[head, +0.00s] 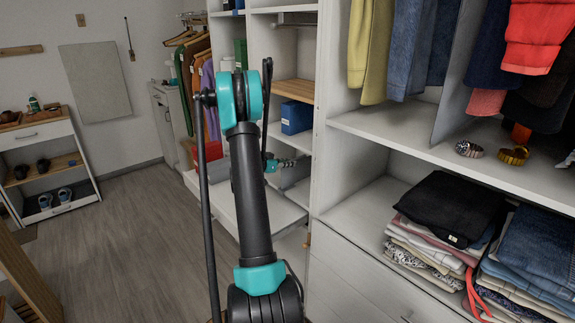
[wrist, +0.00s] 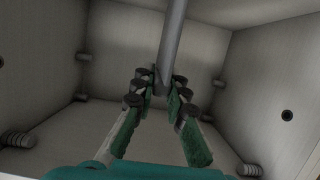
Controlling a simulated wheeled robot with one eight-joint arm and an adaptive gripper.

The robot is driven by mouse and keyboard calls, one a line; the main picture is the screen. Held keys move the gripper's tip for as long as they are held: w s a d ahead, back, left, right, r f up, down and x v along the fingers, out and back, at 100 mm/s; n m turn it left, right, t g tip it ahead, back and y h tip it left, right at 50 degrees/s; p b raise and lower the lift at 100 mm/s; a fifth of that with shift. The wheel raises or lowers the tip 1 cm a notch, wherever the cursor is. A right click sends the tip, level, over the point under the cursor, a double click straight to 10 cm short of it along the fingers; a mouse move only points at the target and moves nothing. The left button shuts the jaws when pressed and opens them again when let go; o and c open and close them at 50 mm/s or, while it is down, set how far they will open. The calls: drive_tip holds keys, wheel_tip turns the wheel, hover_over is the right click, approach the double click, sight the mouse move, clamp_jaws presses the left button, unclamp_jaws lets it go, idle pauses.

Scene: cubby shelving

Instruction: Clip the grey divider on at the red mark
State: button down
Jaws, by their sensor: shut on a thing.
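In the wrist view the grey divider (wrist: 174,42) shows nearly edge-on as a narrow strip, running from the top of the picture down to my fingertips. My gripper (wrist: 163,84) is shut on its near end, with a green-padded finger on each side. Around it is the pale inside of a cubby. In the head view my gripper (head: 284,163) reaches into the middle shelving column, partly hidden behind my arm. The divider cannot be made out clearly there. I cannot make out the red mark in either view.
Dark round holes (wrist: 287,115) and ribbed pegs (wrist: 18,139) sit on the cubby walls. In the head view a blue box (head: 297,117) stands above my gripper. Folded clothes (head: 450,208) fill the right cubby. The floor (head: 140,220) at left is clear.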

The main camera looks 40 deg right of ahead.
drive_tip(key=shift+d, duration=0.2)
drive_tip(key=c, duration=1.5)
unclamp_jaws()
drive_tip(key=shift+o, duration=0.2)
drive_tip(key=w+v, duration=0.1)
drive_tip(key=v, duration=1)
drive_tip(key=shift+s+a+r, duration=0.15)
drive_tip(key=shift+s+a, duration=0.25)
drive_tip(key=shift+s, duration=0.1)
drive_tip(key=s+a+f+n+t+y, duration=0.1)
drive_tip(key=s+a+f+n+y, duration=0.1)
drive_tip(key=s+a+n+y, duration=0.3)
drive_tip(key=s+a+f+n+t+y, duration=0.1)
drive_tip(key=s+a+n+y, duration=0.3)
drive_tip(key=s+a, duration=0.9)
drive_tip(key=s+a+f+n+t+y, duration=0.1)
drive_tip(key=s+a+f+n+y, duration=0.3)
drive_tip(key=a, duration=1.4)
drive_tip(key=s+n+y, duration=0.1)
drive_tip(key=s+n, duration=0.3)
drive_tip(key=s, duration=0.1)
drive_tip(key=shift+s+a+y, duration=0.3)
drive_tip(key=shift+s, duration=0.1)
